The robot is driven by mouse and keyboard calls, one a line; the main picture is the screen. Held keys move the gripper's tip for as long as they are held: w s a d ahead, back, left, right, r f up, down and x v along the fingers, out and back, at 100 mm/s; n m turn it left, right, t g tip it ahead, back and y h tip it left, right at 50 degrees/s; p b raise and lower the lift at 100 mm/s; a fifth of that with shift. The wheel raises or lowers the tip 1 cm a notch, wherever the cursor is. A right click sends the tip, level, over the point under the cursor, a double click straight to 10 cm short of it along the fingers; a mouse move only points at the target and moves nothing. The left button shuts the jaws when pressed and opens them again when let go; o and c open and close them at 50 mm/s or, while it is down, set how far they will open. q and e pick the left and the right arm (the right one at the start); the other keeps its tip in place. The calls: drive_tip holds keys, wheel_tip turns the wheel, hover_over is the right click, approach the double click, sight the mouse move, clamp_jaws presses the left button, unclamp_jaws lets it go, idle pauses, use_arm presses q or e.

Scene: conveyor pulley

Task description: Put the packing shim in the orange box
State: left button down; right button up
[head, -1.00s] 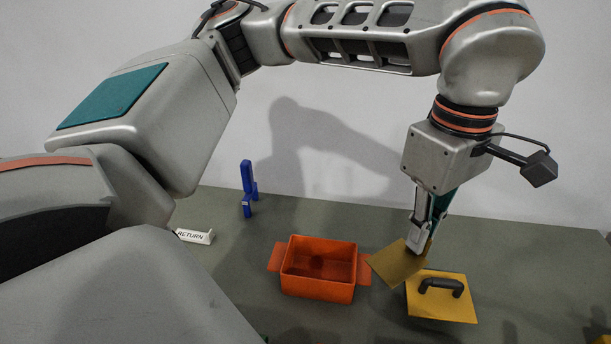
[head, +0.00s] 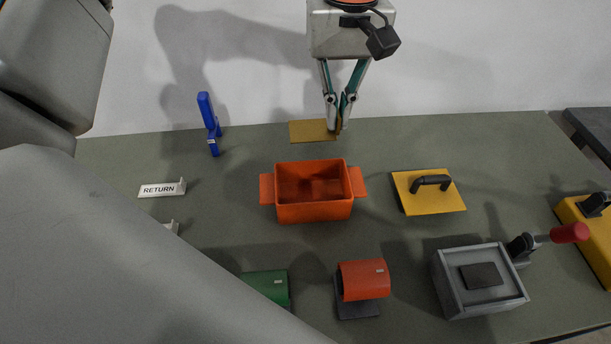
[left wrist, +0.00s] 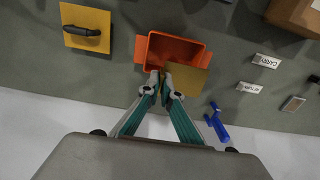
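The packing shim, a thin flat brownish-yellow plate (head: 309,131), is held at its edge by my left gripper (head: 338,130), whose fingertips are shut on it. In the head view they are behind the orange box (head: 314,212), toward the wall. In the left wrist view the shim (left wrist: 188,80) sticks out to the right of the fingertips (left wrist: 163,79) and overlaps part of the orange box (left wrist: 141,49). The box is open-topped with a side tab at each end, and its visible inside looks empty. My right gripper is not in view.
A yellow plate with a black handle (head: 447,200) lies right of the box. A RETURN sign (head: 161,189), green (head: 266,286) and red (head: 364,280) curved pieces, and a grey fixture (head: 452,284) with a red-handled clamp (head: 568,233) are nearer.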

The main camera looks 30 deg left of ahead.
use_arm(q)
drive_tip(key=b, duration=0.2)
hover_over(329, 198)
wheel_tip(329, 198, down, 15)
drive_tip(key=shift+f, duration=0.15)
drive_tip(key=shift+f+b, duration=0.3)
drive_tip(key=shift+f, duration=2.1)
drive_tip(key=shift+r, duration=0.1)
drive_tip(key=c, duration=2.6)
unclamp_jaws()
drive_tip(key=shift+f, duration=0.2)
drive_tip(key=shift+o, duration=0.2)
drive_tip(key=shift+r, duration=0.1)
